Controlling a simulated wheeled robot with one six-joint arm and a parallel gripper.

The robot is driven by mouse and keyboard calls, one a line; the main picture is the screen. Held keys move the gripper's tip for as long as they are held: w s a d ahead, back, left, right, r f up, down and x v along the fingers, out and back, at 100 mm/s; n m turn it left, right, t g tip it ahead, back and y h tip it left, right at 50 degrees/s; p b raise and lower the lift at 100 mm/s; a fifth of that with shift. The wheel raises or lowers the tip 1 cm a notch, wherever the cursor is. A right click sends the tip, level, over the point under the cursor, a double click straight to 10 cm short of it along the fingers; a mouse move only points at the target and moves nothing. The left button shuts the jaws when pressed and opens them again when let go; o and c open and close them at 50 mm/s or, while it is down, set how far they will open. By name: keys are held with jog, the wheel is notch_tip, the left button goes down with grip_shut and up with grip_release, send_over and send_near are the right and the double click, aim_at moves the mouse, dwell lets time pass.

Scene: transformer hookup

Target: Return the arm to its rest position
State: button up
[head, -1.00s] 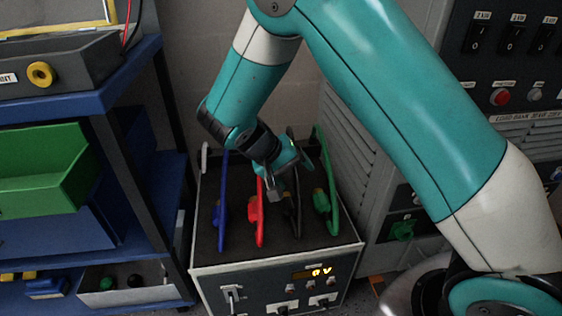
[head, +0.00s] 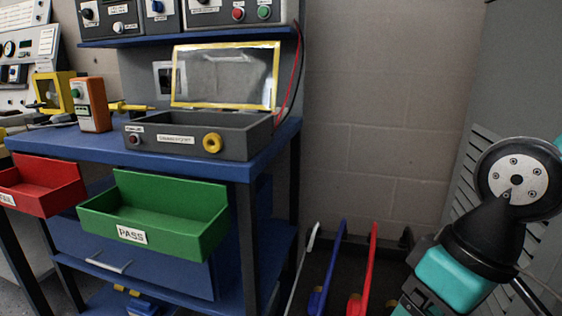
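Part of my teal and black arm shows at the right edge in the head view. My gripper itself is out of the picture, so what its fingers do is hidden. Below and left of the arm, the blue cable (head: 328,268) and the red cable (head: 369,268) rise from the dark top of the transformer unit. A pale lever or cable (head: 303,262) stands left of them. The front of the unit is below the picture.
A blue workbench (head: 255,165) stands at left with a grey open-lidded test box (head: 235,137) on it. A green PASS bin (head: 170,215) and a red FAIL bin (head: 45,187) hang on its front. A grey louvred cabinet (head: 510,80) is at far right. Bare wall lies between.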

notch_tip(320, 180, up, 33)
jog(key=s+n+p, duration=0.1)
jog(key=s+p, duration=0.1)
jog(key=p, duration=2.9)
jog(key=shift+s+a+y+p, duration=0.35)
jog(key=shift+s+a+y, duration=0.05)
jog(key=shift+f, duration=0.1)
